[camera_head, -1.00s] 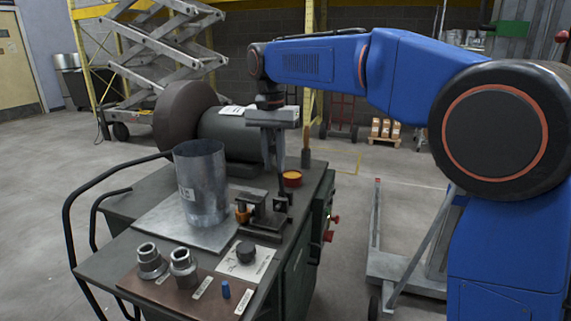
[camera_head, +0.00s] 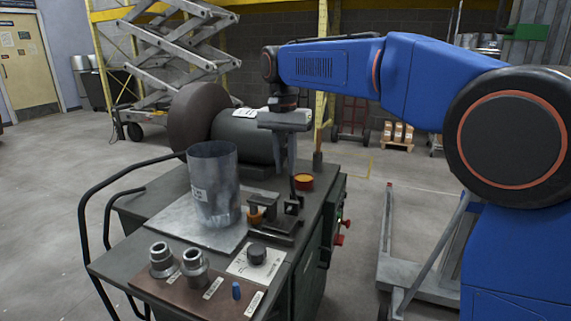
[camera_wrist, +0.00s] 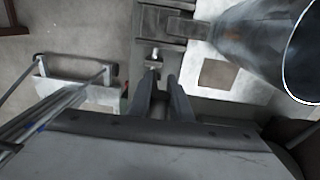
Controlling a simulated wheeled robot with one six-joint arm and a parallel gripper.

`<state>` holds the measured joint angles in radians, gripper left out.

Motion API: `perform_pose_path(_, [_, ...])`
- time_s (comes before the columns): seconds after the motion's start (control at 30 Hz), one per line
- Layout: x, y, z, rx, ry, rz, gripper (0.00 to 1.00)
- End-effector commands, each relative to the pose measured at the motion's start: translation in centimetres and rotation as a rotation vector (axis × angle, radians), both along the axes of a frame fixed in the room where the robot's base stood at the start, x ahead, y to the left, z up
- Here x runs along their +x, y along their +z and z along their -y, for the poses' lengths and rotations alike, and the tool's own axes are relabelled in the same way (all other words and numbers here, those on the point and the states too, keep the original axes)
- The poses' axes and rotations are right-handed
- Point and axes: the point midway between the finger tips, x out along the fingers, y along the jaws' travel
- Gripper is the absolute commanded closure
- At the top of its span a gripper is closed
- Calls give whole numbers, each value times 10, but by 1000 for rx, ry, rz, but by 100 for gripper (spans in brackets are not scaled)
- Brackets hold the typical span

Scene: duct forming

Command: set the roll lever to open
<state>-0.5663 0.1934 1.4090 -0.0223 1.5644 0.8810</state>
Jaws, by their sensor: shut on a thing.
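The roll lever (camera_head: 293,188) is a thin dark upright rod on the black clamp-like fixture (camera_head: 284,232) at the right side of the bench top. My gripper (camera_head: 285,172) points down over the fixture and is shut on the upper end of the lever. In the wrist view, the two fingers of my gripper (camera_wrist: 161,88) stand close together, with the fixture (camera_wrist: 168,24) just beyond them. The part of the lever between the fingers is mostly hidden.
An upright sheet-metal cylinder (camera_head: 213,185) stands on a plate left of the gripper; it looms at right in the wrist view (camera_wrist: 262,45). A large motor-like drum (camera_head: 240,137) sits behind.

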Motion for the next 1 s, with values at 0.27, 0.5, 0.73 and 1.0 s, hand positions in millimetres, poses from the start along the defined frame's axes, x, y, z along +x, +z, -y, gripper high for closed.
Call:
perform_pose_path(0.27, [0,-1,0,-1,0,-3,100])
perform_pose_path(0.5, [0,-1,0,-1,0,-3,63])
perform_pose_path(0.73, [0,1,0,-1,0,-1,63])
perform_pose_path(1.0, [1,32,-1,1,0,1,63])
